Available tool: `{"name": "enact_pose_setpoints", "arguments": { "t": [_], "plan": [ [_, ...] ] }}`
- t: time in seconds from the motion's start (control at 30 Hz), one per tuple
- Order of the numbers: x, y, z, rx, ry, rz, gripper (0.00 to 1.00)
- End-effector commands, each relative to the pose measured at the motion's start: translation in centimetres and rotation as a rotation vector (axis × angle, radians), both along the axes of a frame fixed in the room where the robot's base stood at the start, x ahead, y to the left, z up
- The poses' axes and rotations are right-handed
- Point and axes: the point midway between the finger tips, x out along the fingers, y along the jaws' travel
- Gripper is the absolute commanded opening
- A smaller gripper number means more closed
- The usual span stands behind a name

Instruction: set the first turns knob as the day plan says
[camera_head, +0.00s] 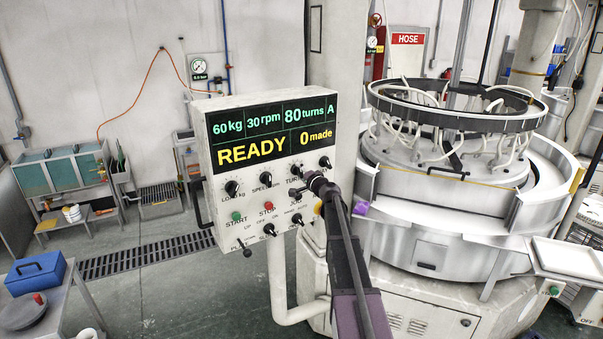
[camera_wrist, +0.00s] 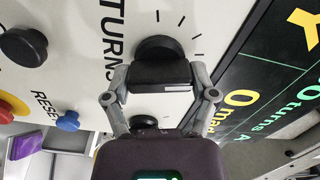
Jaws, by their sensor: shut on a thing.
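The turns knob (camera_head: 295,170) is a black rotary knob on the white control panel (camera_head: 203,140), above a TURNS label. In the wrist view the knob (camera_wrist: 158,47) has dark scale ticks around it, and the TURNS lettering stands beside it. My gripper (camera_head: 307,179) is at this knob, and in the wrist view its two grey fingers (camera_wrist: 160,78) are shut on the knob's black grip from both sides. The panel display (camera_head: 272,129) reads 60 kg, 30 rpm, 80 turns A, READY and 0 made. The exact knob setting is hard to read. I see no day plan.
Load (camera_head: 232,188) and speed (camera_head: 265,178) knobs stand left of my gripper. Another knob (camera_head: 325,162) is close on its right. A blue RESET control (camera_wrist: 68,121) and a red-and-yellow button (camera_wrist: 10,108) are nearby. The lapping machine (camera_head: 440,215) stands right.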

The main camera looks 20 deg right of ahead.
Motion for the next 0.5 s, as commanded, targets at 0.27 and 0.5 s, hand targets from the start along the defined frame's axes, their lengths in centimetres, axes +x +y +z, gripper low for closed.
{"name": "enact_pose_setpoints", "arguments": {
  "t": [0.27, 0.5],
  "plan": [
    [0.02, 0.0, 0.01, 0.0, 0.0, 0.0, 1.0],
    [-0.01, -0.02, 0.01, -0.001, 0.0, 0.0, 1.0]
  ]
}}
